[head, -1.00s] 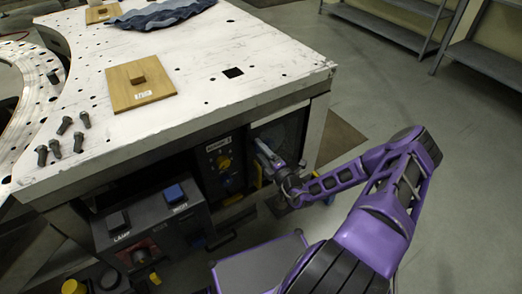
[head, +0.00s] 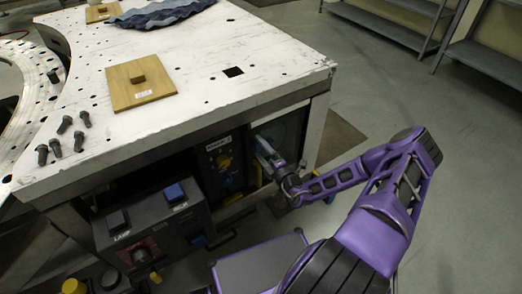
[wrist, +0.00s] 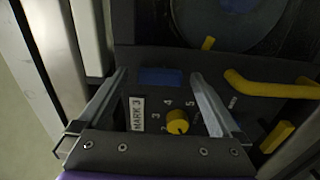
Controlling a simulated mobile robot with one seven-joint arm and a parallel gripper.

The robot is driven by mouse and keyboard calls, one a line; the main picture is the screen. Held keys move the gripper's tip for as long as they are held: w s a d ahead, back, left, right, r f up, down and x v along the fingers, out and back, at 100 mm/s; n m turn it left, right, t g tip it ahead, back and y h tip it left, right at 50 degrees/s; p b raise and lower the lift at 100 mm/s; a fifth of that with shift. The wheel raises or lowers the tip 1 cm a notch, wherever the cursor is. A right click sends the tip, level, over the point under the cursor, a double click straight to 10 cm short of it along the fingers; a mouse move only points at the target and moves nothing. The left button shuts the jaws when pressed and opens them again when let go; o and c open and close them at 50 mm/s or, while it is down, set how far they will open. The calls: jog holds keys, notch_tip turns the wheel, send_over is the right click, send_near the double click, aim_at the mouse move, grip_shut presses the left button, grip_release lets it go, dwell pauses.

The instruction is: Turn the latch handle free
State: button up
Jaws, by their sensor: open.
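A yellow bar handle (wrist: 275,88), which looks like the latch handle, sticks out on the right in the wrist view. In the head view it is a small yellow strip (head: 259,174) beside my gripper, partly hidden. My gripper (wrist: 158,76) is open and empty. Its two fingers point at the dark panel, and the bar lies outside them, to the right of the right finger. In the head view my gripper (head: 264,147) is at the table's front, by the panel's right edge. I cannot tell whether a finger touches anything.
A yellow knob (wrist: 177,122) with numbers and a MARK 3 label (wrist: 137,113) are on the panel. A round dark disc (wrist: 230,18) is behind it. The white tabletop (head: 200,75) overhangs the panel. A control box (head: 150,215) stands left.

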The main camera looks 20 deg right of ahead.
jog(key=shift+s, duration=0.1)
jog(key=s+d, duration=0.3)
jog(key=s, duration=1.4)
jog(key=shift+d, duration=0.2)
